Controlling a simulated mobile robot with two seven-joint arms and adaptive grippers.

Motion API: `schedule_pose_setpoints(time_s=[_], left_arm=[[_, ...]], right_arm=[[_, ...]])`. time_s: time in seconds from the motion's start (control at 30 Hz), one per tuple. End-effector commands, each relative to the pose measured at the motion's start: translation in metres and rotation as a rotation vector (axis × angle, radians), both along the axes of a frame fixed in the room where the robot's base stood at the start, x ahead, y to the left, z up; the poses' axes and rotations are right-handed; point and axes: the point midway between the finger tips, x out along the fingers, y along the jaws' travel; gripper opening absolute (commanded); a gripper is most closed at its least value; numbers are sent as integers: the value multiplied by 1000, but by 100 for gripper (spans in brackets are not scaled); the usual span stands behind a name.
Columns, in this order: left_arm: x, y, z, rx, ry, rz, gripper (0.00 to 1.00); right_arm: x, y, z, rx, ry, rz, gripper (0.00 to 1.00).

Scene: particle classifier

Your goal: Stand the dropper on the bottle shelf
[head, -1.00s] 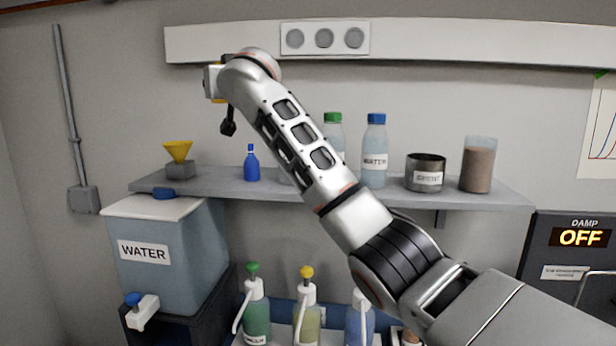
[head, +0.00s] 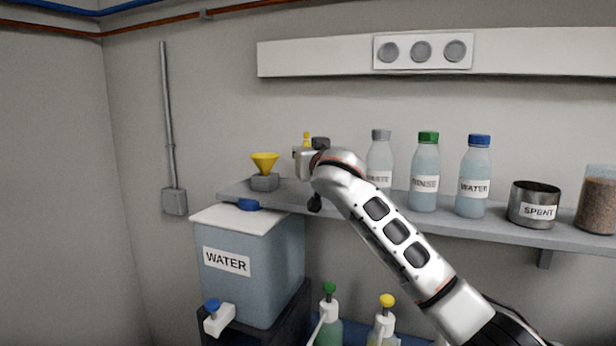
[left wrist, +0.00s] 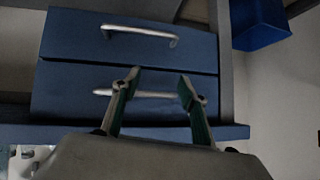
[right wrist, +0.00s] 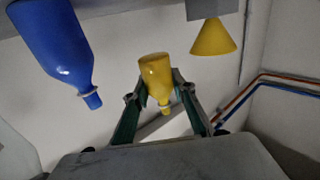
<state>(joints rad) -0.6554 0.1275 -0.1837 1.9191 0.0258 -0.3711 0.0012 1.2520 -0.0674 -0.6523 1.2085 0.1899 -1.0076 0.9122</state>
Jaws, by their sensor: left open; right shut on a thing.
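The yellow dropper (right wrist: 156,76) is between the fingers of my right gripper (right wrist: 157,92), which is shut on it. This wrist view is upside down, so the dropper is about upright, nozzle up; wall shows between its base and the shelf edge. In the head view only its yellow tip (head: 306,136) shows above my right wrist, which hides the rest. The grey bottle shelf (head: 500,232) runs along the wall. My left gripper (left wrist: 157,82) is open and empty in front of blue drawers (left wrist: 70,75); it is outside the head view.
A blue squeeze bottle (right wrist: 62,48) and a yellow funnel (right wrist: 213,38) on a grey block flank the dropper. Labelled bottles (head: 425,175), a SPENT tin (head: 533,207) and a brown-filled beaker (head: 597,200) stand farther right. A water tank (head: 250,285) sits below.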

Motion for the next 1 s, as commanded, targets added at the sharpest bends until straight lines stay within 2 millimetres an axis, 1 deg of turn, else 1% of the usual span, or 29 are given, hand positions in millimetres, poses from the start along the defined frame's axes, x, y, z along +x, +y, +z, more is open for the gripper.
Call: schedule_pose_setpoints(time_s=[0.03,0.1,0.27,0.37,0.5,0.6,0.97,1.0], left_arm=[[0,1,1,0,1,2,43],[0,1,1,0,2,4,43],[1,0,2,-3,1,7,43],[1,0,3,-4,0,9,43],[2,1,4,-2,1,12,43],[1,3,3,0,4,14,43],[1,5,0,3,6,16,43],[1,5,0,3,6,15,43]], right_arm=[[0,-1,-8,0,0,0,9],[0,0,-14,0,-1,1,9],[0,0,-23,1,-1,0,9],[0,-1,-32,0,1,0,9],[0,-1,-52,-1,1,0,9],[0,0,-61,-1,-1,0,9],[0,0,-66,2,-1,1,9],[0,1,-67,1,-1,1,28]])
